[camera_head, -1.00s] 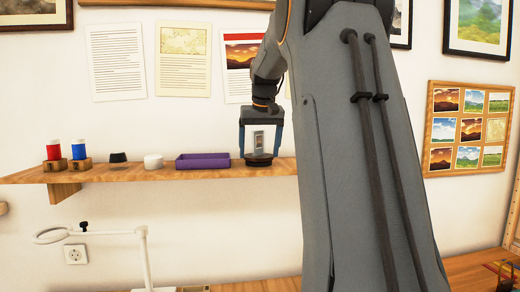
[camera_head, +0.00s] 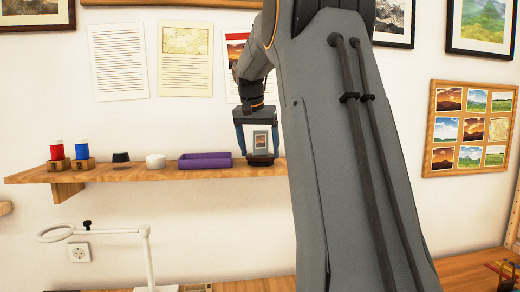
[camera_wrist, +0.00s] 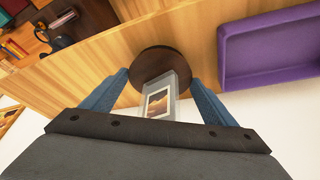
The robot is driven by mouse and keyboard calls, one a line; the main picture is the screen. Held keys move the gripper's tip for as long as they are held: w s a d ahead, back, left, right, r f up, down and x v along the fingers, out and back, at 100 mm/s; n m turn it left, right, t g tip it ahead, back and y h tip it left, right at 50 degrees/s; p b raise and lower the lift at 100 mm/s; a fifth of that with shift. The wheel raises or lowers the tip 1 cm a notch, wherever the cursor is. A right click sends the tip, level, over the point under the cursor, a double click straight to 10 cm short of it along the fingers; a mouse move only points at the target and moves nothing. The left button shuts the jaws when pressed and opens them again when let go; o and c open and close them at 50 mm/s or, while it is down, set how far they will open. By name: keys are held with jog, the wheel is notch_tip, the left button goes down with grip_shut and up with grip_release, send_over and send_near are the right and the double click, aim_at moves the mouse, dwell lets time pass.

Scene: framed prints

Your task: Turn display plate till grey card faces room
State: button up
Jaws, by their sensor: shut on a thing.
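The display plate (camera_head: 260,161) is a dark round disc on the wooden shelf. It also shows from above in the wrist view (camera_wrist: 158,58). A grey upright block (camera_head: 261,142) stands on it, with a small sunset picture in a pale border. That picture (camera_wrist: 158,103) faces the wrist camera and the room side in the head view. My gripper (camera_head: 259,152) points down over the plate. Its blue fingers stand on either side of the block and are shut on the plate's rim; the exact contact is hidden. The block's back is hidden, and I see no plain grey card.
The purple tray (camera_head: 205,166) sits close left of my gripper on the shelf (camera_head: 130,175). Further left are a white round item (camera_head: 155,161), a black one (camera_head: 121,157) and two spools. Printed sheets hang on the wall behind. My arm hides the shelf's right part.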

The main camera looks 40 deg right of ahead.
jog(key=shift+w+a+m+g+h, duration=0.15)
jog(key=shift+m+g, duration=0.15)
jog(key=shift+m, duration=0.5)
jog(key=shift+w+d+m+g+h, duration=0.15)
jog(key=shift+m+g, duration=0.15)
jog(key=shift+m, duration=0.5)
jog(key=shift+s+a+m, duration=0.1)
jog(key=shift+m, duration=0.3)
jog(key=o, duration=1.1)
jog(key=shift+c, duration=0.2)
jog(key=shift+r, duration=0.1)
jog(key=b+v, duration=0.1)
jog(key=v, duration=0.6)
jog(key=shift+a+r, duration=0.2)
jog(key=shift+r, duration=0.1)
